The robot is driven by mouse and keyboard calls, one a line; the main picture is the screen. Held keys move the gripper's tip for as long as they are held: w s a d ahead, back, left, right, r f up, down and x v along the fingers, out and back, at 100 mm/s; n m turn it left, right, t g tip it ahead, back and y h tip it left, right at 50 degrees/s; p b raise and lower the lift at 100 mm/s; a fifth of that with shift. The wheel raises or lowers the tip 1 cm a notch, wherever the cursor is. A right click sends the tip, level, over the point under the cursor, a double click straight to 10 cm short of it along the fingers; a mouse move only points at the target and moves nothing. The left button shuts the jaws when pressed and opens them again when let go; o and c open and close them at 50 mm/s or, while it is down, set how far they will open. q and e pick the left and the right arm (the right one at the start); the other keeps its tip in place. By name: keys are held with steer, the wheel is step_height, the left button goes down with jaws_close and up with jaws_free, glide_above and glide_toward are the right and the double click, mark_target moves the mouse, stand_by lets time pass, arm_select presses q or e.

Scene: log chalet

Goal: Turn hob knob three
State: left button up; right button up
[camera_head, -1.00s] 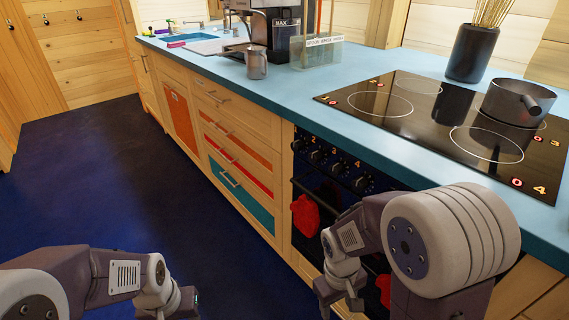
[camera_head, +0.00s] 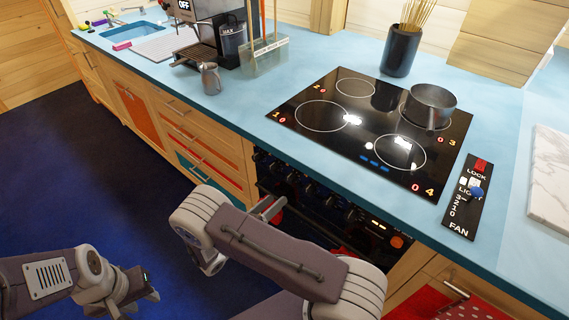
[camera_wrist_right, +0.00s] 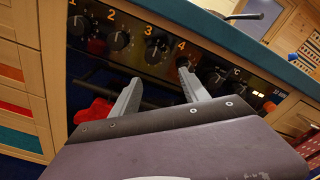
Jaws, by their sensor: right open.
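Hob knob three (camera_wrist_right: 156,50) is a round black knob under an orange 3 on the dark oven front in the right wrist view. My right gripper (camera_wrist_right: 160,76) is open, its two fingers pointing at the panel. Knob three shows ahead between the fingertips, and nothing is between the fingers. The right fingertip overlaps the lower edge of knob four (camera_wrist_right: 182,62); I cannot tell if it touches. Knob two (camera_wrist_right: 120,40) lies left of the fingers. In the head view my right arm partly hides the knob row. My left gripper (camera_head: 142,292) is away over the blue floor, its jaws unclear.
The black hob (camera_head: 375,125) is set in the blue worktop (camera_head: 250,105), with a steel pan (camera_head: 430,105) on it. A red cloth-like item (camera_wrist_right: 90,112) hangs below the knobs. Open floor is at left.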

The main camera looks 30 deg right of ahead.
mark_target(288, 181)
steer(key=shift+n+t, duration=0.7)
steer(key=x, duration=0.5)
steer(key=w+x, duration=0.1)
steer(key=x, duration=0.2)
steer(key=shift+w+r, duration=0.2)
steer(key=shift+r, duration=0.1)
jaws_close()
